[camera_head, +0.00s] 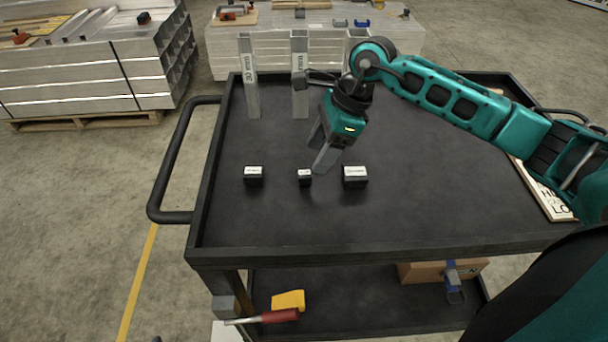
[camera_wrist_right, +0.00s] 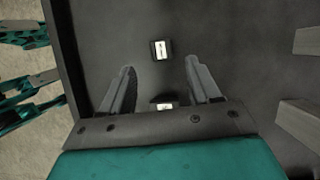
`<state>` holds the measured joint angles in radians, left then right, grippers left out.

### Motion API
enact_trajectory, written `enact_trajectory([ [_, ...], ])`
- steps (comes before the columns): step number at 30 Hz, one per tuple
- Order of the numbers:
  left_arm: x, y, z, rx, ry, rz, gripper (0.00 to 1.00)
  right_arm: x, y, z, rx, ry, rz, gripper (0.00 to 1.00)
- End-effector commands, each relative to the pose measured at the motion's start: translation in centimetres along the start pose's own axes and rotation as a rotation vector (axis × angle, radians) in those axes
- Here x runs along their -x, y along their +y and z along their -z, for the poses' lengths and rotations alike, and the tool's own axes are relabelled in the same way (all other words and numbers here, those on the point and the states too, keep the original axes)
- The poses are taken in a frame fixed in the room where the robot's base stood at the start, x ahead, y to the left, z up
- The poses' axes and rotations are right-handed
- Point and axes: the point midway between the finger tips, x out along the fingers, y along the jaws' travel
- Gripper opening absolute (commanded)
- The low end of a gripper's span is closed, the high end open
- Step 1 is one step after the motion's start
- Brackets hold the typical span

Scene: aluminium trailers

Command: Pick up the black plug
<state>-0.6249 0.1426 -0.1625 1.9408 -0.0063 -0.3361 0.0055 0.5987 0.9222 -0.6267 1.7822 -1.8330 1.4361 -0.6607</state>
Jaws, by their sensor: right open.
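Three black plugs with pale label tops stand in a row on the black cart top: a left one (camera_head: 254,176), a small middle one (camera_head: 305,178) and a right one (camera_head: 355,177). My right gripper (camera_head: 318,158) is open and empty, pointing down just behind the middle plug. In the right wrist view, one plug (camera_wrist_right: 160,50) is just beyond the open fingers (camera_wrist_right: 158,72). Another plug (camera_wrist_right: 162,104) shows between the fingers, partly hidden by the gripper body. I cannot tell which plugs these are. My left gripper does not show.
A white sign (camera_head: 546,190) lies at the right edge. The lower shelf holds a yellow item (camera_head: 288,300) and a cardboard box (camera_head: 424,272). The cart's front area is clear.

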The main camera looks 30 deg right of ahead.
Motion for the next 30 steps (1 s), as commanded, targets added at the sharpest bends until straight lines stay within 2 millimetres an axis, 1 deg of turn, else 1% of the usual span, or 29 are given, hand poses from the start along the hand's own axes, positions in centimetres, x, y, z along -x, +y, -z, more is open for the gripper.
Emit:
enact_trajectory([
  [1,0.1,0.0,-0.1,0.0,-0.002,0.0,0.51,-0.8,0.0,-0.1,-0.001,-0.002,-0.003,0.62],
  [3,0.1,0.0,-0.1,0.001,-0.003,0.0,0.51,-1.6,0.0,-0.1,-0.001,-0.002,-0.002,0.62],
  [8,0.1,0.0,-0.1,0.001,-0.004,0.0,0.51,-2.6,0.0,-0.1,0.0,-0.002,-0.001,0.62],
  [15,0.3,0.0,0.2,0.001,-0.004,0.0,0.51,-6.1,-0.1,-0.4,-0.002,-0.003,-0.004,0.62],
  [18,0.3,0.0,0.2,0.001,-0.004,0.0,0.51,-7.1,-0.2,-0.4,-0.001,-0.003,-0.001,0.62],
  [21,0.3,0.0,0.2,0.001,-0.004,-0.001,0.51,-7.4,-0.2,-0.3,-0.001,-0.003,0.0,0.62],
  [26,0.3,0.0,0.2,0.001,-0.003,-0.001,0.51,-7.4,-0.2,-0.3,-0.001,-0.002,0.0,0.62],
  [30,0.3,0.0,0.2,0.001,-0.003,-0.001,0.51,-7.3,-0.2,-0.3,0.0,-0.003,0.0,0.5],
])
